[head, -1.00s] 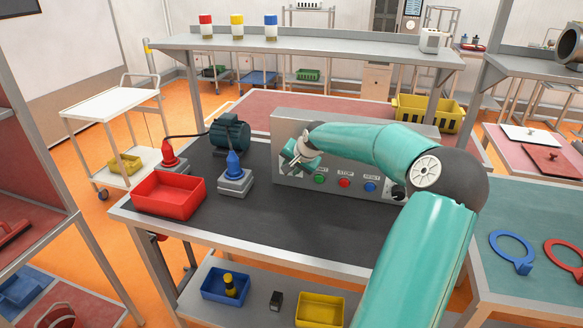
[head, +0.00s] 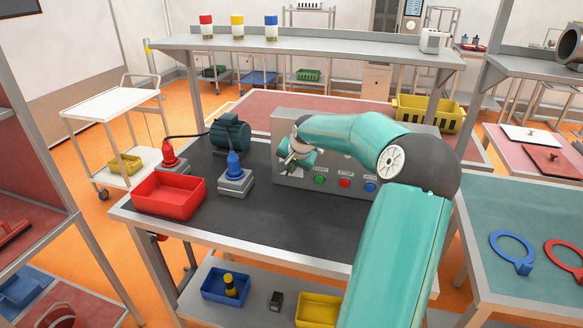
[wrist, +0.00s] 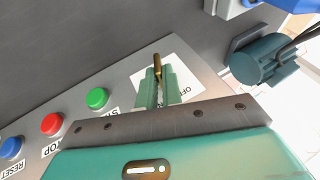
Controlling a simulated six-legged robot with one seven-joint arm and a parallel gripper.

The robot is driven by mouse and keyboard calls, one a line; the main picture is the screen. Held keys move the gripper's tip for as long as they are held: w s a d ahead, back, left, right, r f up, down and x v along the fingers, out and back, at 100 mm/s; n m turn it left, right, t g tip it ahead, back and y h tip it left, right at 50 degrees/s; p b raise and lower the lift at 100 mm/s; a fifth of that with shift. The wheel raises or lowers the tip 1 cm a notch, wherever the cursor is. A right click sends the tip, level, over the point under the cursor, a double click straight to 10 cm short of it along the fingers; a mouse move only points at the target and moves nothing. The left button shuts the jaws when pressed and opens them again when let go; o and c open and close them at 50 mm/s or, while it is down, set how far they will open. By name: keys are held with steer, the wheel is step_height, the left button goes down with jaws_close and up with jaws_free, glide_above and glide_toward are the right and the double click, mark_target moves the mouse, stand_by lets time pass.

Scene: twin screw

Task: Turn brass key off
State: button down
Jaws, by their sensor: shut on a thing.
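The brass key (wrist: 157,66) stands out from the grey control panel (head: 355,190), in front of a white label with "OFF" lettering (wrist: 184,92). My gripper (wrist: 158,76) is shut on the key, with a finger on each side and the brass end showing between them. In the head view my gripper (head: 290,157) is at the left part of the panel and hides the key. The key's exact turn angle against the label is hard to tell.
Green (head: 320,179), red (head: 345,183) and blue (head: 370,187) buttons line the panel, right of my gripper. A motor (head: 230,135), a blue-topped device (head: 235,178) and a red bin (head: 168,195) stand to the left. The dark bench top (head: 290,220) in front is clear.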

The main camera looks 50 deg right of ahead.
steer(key=g, duration=0.1)
steer(key=w+g+h, duration=0.1)
steer(key=g, duration=0.1)
steer(key=shift+a+r+n, duration=0.2)
steer(key=shift+a+n, duration=0.15)
steer(key=shift+n, duration=0.05)
steer(key=shift+w+a+f+n+g+h, duration=0.1)
steer(key=shift+w+n+g+h, duration=0.05)
steer(key=shift+g+h, duration=0.4)
steer(key=shift+w+n+g+h, duration=0.15)
steer(key=shift+g+h, duration=0.2)
steer(key=shift+g, duration=0.3)
steer(key=shift+w+a+f+n+g+h, duration=0.15)
steer(key=shift+g+h, duration=0.25)
steer(key=shift+g, duration=0.35)
steer(key=shift+d+n+g+h, duration=0.15)
steer(key=shift+g+h, duration=0.25)
steer(key=shift+g, duration=0.35)
steer(key=shift+a, duration=0.1)
steer(key=c, duration=1.6)
jaws_free()
steer(key=shift+o, duration=0.2)
steer(key=v, duration=1.3)
steer(key=shift+w+a, duration=0.25)
steer(key=shift+a, duration=0.1)
